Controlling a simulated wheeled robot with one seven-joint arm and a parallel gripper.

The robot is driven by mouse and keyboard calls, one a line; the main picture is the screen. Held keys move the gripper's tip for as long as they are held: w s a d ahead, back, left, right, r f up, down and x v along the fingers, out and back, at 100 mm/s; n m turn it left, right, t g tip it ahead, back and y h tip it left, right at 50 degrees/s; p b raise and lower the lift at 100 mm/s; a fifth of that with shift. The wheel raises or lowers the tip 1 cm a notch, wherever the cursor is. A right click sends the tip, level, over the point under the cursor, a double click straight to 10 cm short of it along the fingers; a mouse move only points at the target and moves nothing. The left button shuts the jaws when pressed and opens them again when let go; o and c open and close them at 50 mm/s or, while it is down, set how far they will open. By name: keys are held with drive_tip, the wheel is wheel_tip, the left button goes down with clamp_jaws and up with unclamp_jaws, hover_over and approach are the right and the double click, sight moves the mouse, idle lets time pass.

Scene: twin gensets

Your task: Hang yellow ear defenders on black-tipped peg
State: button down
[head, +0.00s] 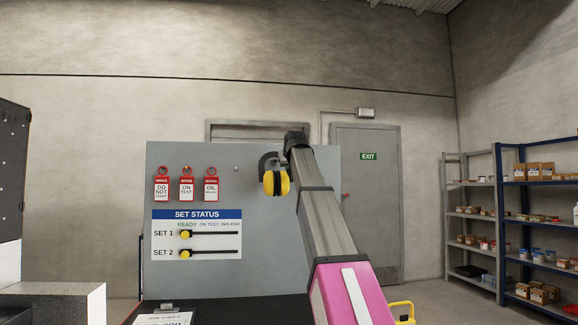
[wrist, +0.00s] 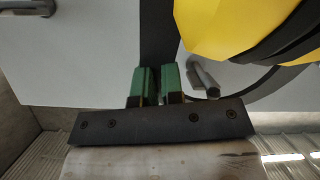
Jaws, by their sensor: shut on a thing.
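The ear defenders (head: 275,182) have yellow cups and a dark headband, and hang in front of the grey board in the head view. A yellow cup (wrist: 225,25) fills the upper right of the wrist view. My gripper (wrist: 157,72) is shut with its green fingers on the dark headband. In the head view its tip is hidden behind my arm. A grey peg (wrist: 200,74) with a dark-looking end stands close right of the fingers, near the cup. I cannot tell whether the band touches it. Another peg (wrist: 28,7) shows at the upper left.
The grey board (head: 300,270) carries several red-topped tags (head: 186,188), a bare peg (head: 236,169) and a set status panel (head: 196,235) with yellow sliders. A dark desk top with a clipboard (head: 165,318) is below. Shelves (head: 500,215) and a door (head: 372,240) stand well behind, right.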

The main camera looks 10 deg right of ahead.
drive_tip(key=shift+w, duration=0.55)
drive_tip(key=shift+w+f, duration=0.5)
drive_tip(key=shift+f, duration=0.35)
drive_tip(key=c, duration=1.2)
unclamp_jaws()
drive_tip(key=shift+o, duration=0.2)
drive_tip(key=v, duration=1.1)
